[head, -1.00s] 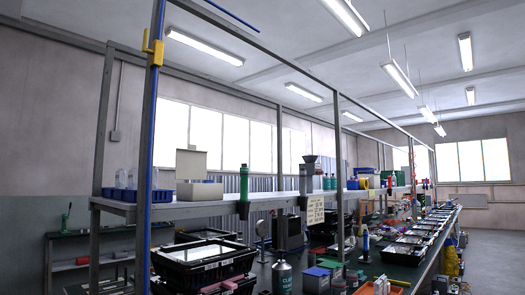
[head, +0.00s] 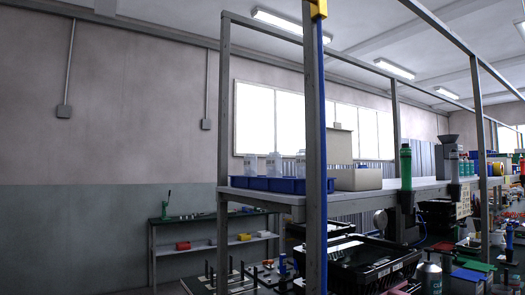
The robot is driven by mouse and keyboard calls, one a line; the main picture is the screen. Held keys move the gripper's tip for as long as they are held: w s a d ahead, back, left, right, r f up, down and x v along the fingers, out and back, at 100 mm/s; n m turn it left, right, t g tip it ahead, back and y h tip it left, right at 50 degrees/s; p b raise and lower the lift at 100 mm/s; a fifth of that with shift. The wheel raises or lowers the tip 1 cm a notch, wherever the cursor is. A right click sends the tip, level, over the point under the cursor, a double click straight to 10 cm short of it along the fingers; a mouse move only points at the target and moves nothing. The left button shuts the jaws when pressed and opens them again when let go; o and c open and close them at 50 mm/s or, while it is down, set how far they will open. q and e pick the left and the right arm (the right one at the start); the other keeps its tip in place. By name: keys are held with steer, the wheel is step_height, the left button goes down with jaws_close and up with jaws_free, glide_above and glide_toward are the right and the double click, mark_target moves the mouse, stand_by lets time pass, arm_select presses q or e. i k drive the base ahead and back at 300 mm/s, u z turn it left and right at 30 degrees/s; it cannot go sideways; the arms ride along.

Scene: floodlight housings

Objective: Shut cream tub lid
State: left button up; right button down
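The cream tub (head: 360,179) stands on the shelf of the bench frame, right of the front upright post. Its lid (head: 341,146) stands up at the back of the tub, so the tub is open. The inside of the tub cannot be seen from this low angle. Neither of my grippers is in view.
A blue tray (head: 272,183) with clear bottles is left of the post (head: 316,160) on the shelf (head: 262,196). A green bottle (head: 406,165) is right of the tub. Black crates (head: 375,262) sit below. Open room shows at left before the wall.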

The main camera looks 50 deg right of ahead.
mark_target(339, 145)
steer(key=i, duration=3.6)
steer(key=z, duration=3.55)
